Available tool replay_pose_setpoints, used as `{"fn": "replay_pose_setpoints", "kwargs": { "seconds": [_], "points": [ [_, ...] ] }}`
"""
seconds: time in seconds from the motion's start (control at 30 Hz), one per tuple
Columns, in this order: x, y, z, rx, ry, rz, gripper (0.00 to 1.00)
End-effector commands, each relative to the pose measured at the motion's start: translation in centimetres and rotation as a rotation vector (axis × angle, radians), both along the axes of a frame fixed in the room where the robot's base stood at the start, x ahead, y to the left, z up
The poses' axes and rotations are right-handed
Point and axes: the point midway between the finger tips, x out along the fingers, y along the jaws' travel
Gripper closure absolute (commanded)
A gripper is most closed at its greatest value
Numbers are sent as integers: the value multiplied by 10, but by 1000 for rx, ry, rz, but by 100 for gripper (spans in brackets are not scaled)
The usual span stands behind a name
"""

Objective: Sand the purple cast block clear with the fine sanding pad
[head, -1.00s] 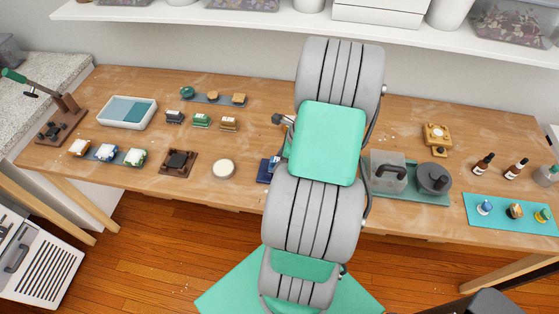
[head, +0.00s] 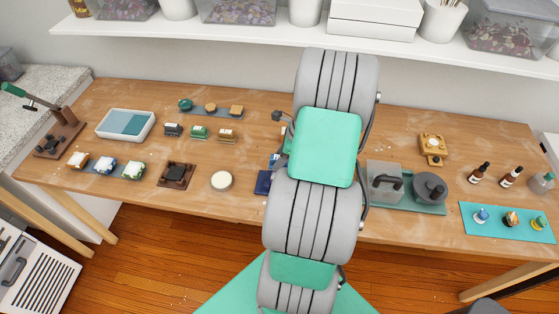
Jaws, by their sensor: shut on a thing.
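My arm fills the middle of the head view and hides the bench behind it. My gripper is hidden behind the arm, so its jaws and anything in them do not show. I see no purple cast block; it may be behind the arm. A dark blue mat (head: 264,182) shows partly at the arm's left edge, with a small blue item above it. Three small blocks in black (head: 173,129), green (head: 199,132) and brown (head: 227,135) stand in a row at left centre. I cannot tell whether any is the fine sanding pad.
The wooden bench (head: 240,205) also holds a white tray (head: 106,133), white-topped blocks (head: 133,170), a dark square fixture (head: 176,175) and a round pale disc (head: 221,181). Right of the arm are a grey box (head: 385,180), bottles (head: 478,173) and a teal mat (head: 480,232). A shelf (head: 250,33) overhangs the back.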

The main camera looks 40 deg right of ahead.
Motion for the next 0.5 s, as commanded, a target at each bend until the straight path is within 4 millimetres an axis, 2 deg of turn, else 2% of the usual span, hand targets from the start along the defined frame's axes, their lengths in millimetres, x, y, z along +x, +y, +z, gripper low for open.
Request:
{"fn": "replay_pose_setpoints", "kwargs": {
  "seconds": [0.03,0.3,0.5],
  "points": [
    [0,0,8,-1,-1,1,100],
    [0,-1,38,-2,-1,0,100],
    [0,0,55,1,1,0,100]
  ]
}}
